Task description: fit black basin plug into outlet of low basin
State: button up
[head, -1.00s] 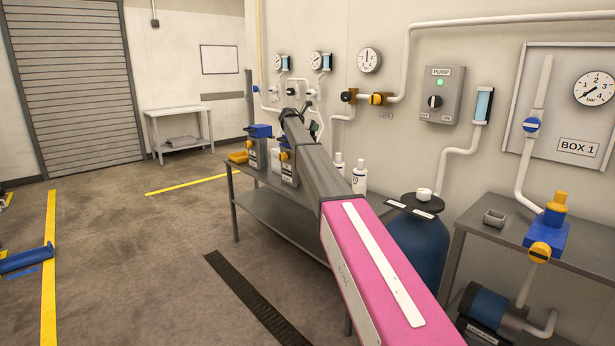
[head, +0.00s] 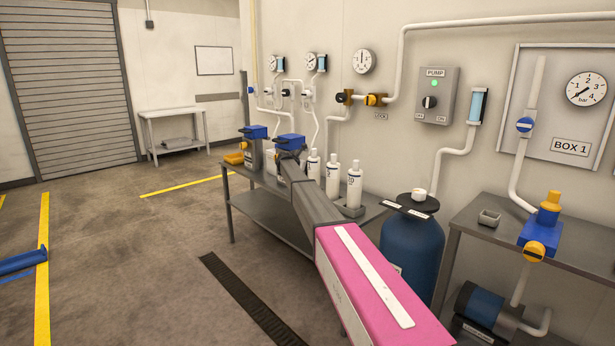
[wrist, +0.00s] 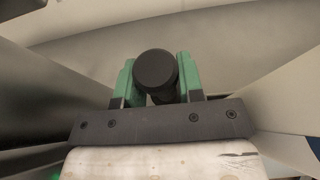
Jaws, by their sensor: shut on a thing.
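In the wrist view, my gripper (wrist: 156,82) has green fingers closed on the sides of a round black plug (wrist: 155,68). The plug's flat round end faces the camera. Beyond it is a pale, curved, blurred surface that I cannot identify with certainty. In the head view my arm reaches over the grey bench on the left, and its far end hides the gripper and the plug. I cannot make out the low basin or its outlet in either view.
The grey bench (head: 262,215) carries blue-topped units (head: 290,141) and several white bottles (head: 332,178). A blue tank (head: 412,250) stands between it and a right-hand table (head: 485,235). Pipes and gauges line the wall. Open floor (head: 130,250) lies to the left.

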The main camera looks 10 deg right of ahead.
jog(key=shift+f, duration=2.3)
jog(key=o, duration=0.9)
jog(key=shift+o, duration=0.2)
